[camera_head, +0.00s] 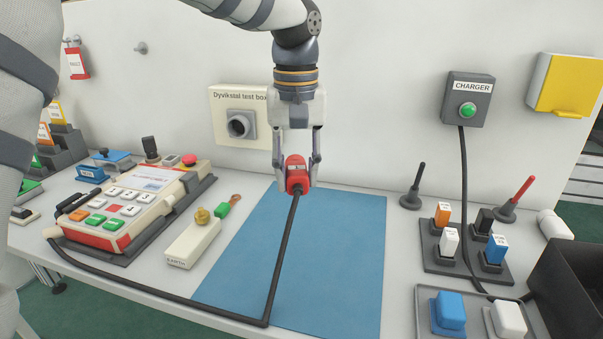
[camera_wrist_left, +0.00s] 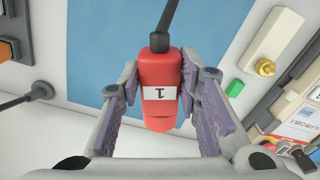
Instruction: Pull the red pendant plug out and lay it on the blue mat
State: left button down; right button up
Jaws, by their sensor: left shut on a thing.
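My left gripper (camera_head: 296,178) is shut on the red pendant plug (camera_head: 297,176), with a finger on each side of it. In the left wrist view the red plug (camera_wrist_left: 159,75) has a white label and a black cable. The plug is out of the grey socket (camera_head: 241,124) on the test box (camera_head: 238,108) and hangs over the far part of the blue mat (camera_head: 330,260). The cable (camera_head: 284,250) runs from the plug down across the mat and left to the pendant (camera_head: 130,208). My right gripper is not in view.
A cream block with a brass knob (camera_head: 193,243) lies left of the mat. On the right stand a rack of coloured plugs (camera_head: 465,265), a tray with blue and white blocks (camera_head: 430,325) and a black bin (camera_head: 575,290). The mat is bare apart from the cable.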

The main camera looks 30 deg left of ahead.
pick_arm(q)
jog(key=shift+s+d, duration=0.1)
jog(key=shift+d, duration=0.1)
jog(key=shift+a, duration=0.1)
jog(key=shift+a, duration=0.1)
send_over(298, 244)
notch_tip(298, 244, down, 9)
jog(key=shift+f, duration=0.1)
dwell(0.5)
jog(key=shift+f, duration=1.45)
jog(key=c, duration=1.1)
grip_release()
notch_tip(298, 244, up, 12)
